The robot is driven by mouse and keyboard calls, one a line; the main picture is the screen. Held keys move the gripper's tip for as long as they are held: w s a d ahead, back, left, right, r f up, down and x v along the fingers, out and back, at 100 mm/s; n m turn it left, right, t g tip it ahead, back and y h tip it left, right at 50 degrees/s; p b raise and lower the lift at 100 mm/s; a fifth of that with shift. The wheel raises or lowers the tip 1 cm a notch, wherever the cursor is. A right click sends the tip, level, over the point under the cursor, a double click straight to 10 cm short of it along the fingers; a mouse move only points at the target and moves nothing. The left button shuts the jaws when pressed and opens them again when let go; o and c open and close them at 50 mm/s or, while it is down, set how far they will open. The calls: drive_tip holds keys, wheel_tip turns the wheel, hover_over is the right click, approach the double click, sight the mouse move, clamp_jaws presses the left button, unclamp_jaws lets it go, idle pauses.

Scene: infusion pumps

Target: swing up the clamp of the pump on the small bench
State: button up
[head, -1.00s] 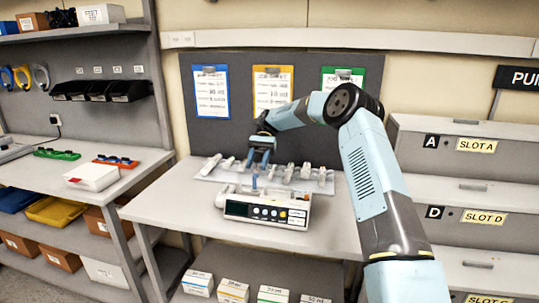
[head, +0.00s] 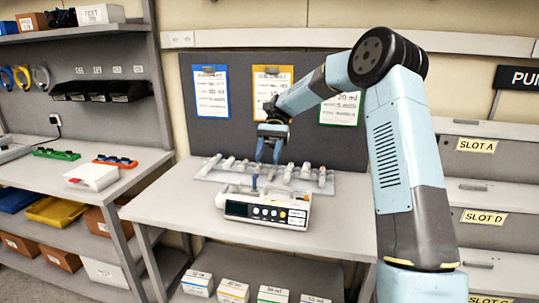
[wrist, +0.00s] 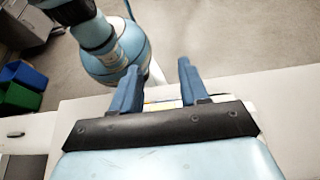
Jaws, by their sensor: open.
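The pump (head: 266,210) lies on the small bench (head: 180,208) in the head view, a white box with a dark screen and buttons on its front. A small blue piece (head: 255,181) stands up at the back of its top, apparently the clamp. My gripper (head: 268,160) is open and empty, above and behind the pump, its fingers pointing down and apart from the blue piece. In the wrist view my gripper (wrist: 158,67) shows its two blue fingers spread. The gripper body hides most of the pump there, so the clamp cannot be made out.
A rack of several syringes (head: 210,173) stands behind the pump. Clipboards (head: 210,92) hang on the grey panel. Drawers (head: 485,165) stand at the right, a shelf bench (head: 125,172) at the left. The bench's front left is clear.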

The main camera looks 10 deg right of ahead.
drive_tip(key=shift+s+d+r, duration=0.15)
drive_tip(key=shift+s+r, duration=0.15)
drive_tip(key=shift+s, duration=0.45)
drive_tip(key=shift+s, duration=0.1)
drive_tip(key=s+d+r+n+t+h, duration=0.1)
drive_tip(key=s+d+t, duration=0.3)
drive_tip(key=s, duration=0.5)
drive_tip(key=s+d+r+n+t+h, duration=0.1)
drive_tip(key=s+d+r+t+h, duration=0.1)
drive_tip(key=s+d+t, duration=0.3)
drive_tip(key=s+d+r+n+t+h, duration=0.1)
drive_tip(key=s+d+t, duration=0.4)
drive_tip(key=s, duration=0.9)
drive_tip(key=shift+s+d+r+n+t, duration=0.2)
drive_tip(key=shift+r+n+t, duration=0.3)
drive_tip(key=shift+r+t, duration=1)
drive_tip(key=shift+f+t, duration=0.4)
